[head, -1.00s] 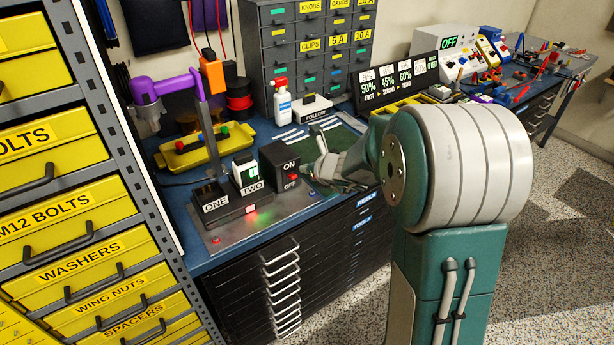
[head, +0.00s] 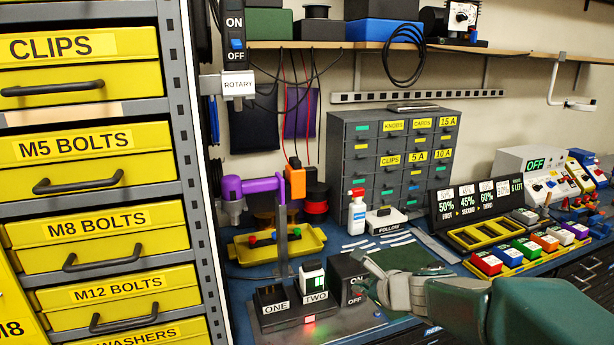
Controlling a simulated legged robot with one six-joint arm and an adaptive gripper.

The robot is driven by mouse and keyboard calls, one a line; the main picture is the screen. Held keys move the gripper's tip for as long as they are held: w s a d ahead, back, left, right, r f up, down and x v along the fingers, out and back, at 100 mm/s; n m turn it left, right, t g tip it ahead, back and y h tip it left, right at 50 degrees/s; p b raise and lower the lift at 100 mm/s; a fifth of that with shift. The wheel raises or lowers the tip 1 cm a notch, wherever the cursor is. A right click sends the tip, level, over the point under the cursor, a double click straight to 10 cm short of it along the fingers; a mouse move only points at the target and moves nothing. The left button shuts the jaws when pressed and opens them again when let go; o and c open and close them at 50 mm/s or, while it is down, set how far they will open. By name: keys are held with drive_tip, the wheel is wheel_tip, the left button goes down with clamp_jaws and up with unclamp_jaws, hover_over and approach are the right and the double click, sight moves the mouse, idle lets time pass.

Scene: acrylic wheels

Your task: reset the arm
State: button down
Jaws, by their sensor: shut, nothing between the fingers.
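My gripper (head: 362,287) is at the end of my green and grey arm, which reaches in from the lower right of the head view. It is low over the workbench, beside the black ON/OFF switch box (head: 338,272) and partly in front of it. It is shut and holds nothing. I cannot tell whether the fingertips touch the box.
A base with ONE and TWO labels (head: 292,307) stands left of the switch box. A yellow tray (head: 310,243), a white bottle (head: 357,213) and a grey drawer cabinet (head: 345,150) are behind. Colored blocks (head: 487,263) lie right. Yellow drawers (head: 75,146) fill the left.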

drive_tip(key=s+a+r+n+g, duration=0.1)
drive_tip(key=s+a+r+n, duration=0.1)
drive_tip(key=s+n, duration=0.4)
drive_tip(key=s+a+r+n+g, duration=0.1)
drive_tip(key=s+a+n+g, duration=0.1)
drive_tip(key=s+n, duration=0.45)
drive_tip(key=s+d+n+h, duration=0.3)
drive_tip(key=s+n, duration=0.2)
drive_tip(key=s, duration=0.1)
drive_tip(key=s+d+n+g+h, duration=0.1)
drive_tip(key=s+d+n+h, duration=0.1)
drive_tip(key=s+n, duration=0.3)
drive_tip(key=s+d, duration=0.1)
drive_tip(key=s, duration=0.1)
drive_tip(key=shift+s+f+n+h, duration=0.15)
drive_tip(key=shift+s+n+h, duration=0.15)
drive_tip(key=shift+n+h, duration=0.1)
